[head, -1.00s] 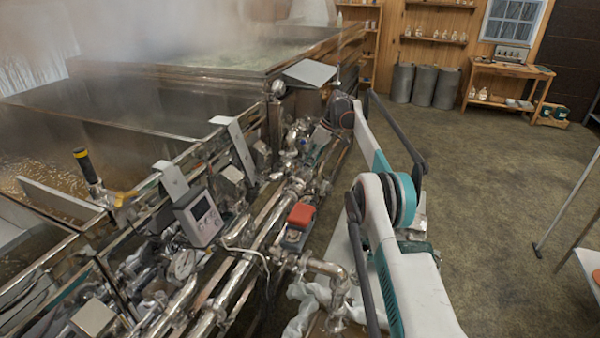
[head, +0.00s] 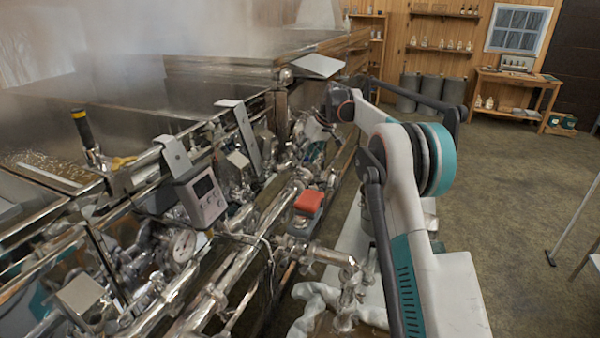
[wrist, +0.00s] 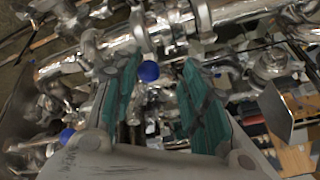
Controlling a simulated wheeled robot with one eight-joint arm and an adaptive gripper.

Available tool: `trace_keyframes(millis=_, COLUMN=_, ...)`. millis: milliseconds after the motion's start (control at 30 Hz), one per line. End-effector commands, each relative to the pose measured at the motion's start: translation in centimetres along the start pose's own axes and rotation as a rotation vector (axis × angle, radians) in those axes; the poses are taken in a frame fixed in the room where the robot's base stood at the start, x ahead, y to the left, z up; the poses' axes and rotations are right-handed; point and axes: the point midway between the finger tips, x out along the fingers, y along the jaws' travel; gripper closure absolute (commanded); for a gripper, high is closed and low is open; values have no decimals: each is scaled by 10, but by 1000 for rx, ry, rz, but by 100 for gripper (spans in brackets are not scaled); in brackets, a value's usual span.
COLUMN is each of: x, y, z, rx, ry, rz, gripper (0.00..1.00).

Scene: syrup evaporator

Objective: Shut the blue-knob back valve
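In the wrist view a round blue knob (wrist: 148,71) shows between the two teal-padded fingers of my gripper (wrist: 162,62), nearer the left finger. The fingers are apart, with a clear gap around the knob, and I see no contact. A second blue knob (wrist: 67,134) shows at lower left, outside the left finger. I cannot tell from this view which of the two is the back valve. In the head view my arm reaches to the pipework at the far part of the evaporator side, and the gripper and blue knobs cannot be made out clearly there.
Shiny pipes (head: 225,265) and fittings crowd the evaporator's side. A red-topped box (head: 309,201), a grey display box (head: 200,197) and a dial gauge (head: 184,245) sit nearer me. Steam hangs over the pans. The floor (head: 500,210) to the right is open.

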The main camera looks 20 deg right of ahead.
Motion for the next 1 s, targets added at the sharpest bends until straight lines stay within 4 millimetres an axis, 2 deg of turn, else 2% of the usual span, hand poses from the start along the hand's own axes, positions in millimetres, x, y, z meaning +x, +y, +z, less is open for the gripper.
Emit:
trace_keyframes(millis=400, x=14, y=-43, z=-10, rx=318, ry=68, rz=133, gripper=60)
trace_keyframes(millis=1000, x=36, y=-84, z=-44, rx=746, ry=159, rz=310, gripper=60)
